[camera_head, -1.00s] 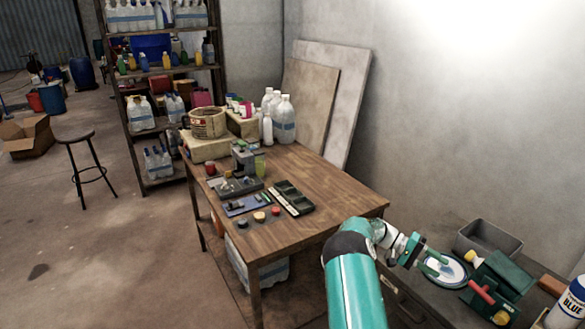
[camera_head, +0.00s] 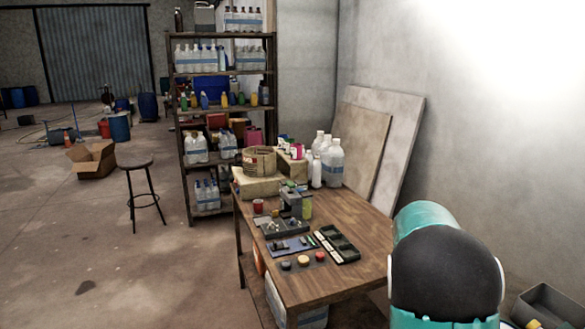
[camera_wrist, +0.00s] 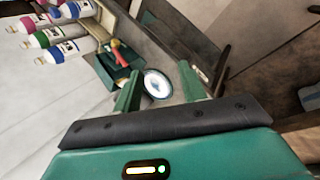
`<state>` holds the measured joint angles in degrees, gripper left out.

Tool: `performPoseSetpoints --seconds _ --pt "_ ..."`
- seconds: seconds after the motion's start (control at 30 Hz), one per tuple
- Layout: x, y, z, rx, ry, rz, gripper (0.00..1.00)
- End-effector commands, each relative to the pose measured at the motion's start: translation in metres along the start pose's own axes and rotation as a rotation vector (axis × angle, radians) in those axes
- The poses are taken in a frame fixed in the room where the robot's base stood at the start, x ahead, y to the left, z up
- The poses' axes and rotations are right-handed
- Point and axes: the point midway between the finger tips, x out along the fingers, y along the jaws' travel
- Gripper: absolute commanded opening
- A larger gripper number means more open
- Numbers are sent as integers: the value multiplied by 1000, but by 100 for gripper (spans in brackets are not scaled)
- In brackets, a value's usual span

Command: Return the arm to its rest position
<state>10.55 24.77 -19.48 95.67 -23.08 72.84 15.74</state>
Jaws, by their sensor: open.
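My gripper (camera_wrist: 160,88) shows in the wrist view with its two green fingers spread apart and nothing between them. A round white dial or dish (camera_wrist: 157,84) shows beyond the gap, apart from the fingers as far as I can tell. In the head view my teal and black arm (camera_head: 445,265) is folded up close at the lower right. My gripper is not visible there.
A wooden table (camera_head: 345,212) with a black tray (camera_head: 338,244) and small parts stands left of my arm. A grey bin (camera_head: 548,305) is at the lower right. Several bottles (camera_wrist: 55,38) show in the wrist view. Open floor lies left, around a stool (camera_head: 135,162).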

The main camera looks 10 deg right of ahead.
Motion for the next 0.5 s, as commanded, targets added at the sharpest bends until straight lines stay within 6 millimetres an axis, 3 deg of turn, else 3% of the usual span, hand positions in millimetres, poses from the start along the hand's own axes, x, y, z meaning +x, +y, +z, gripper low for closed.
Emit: performPoseSetpoints --seconds 0.2,0.5 --pt "-54 -25 56 -89 134 -179 41" --pt "-110 -57 144 -226 329 -379 41"
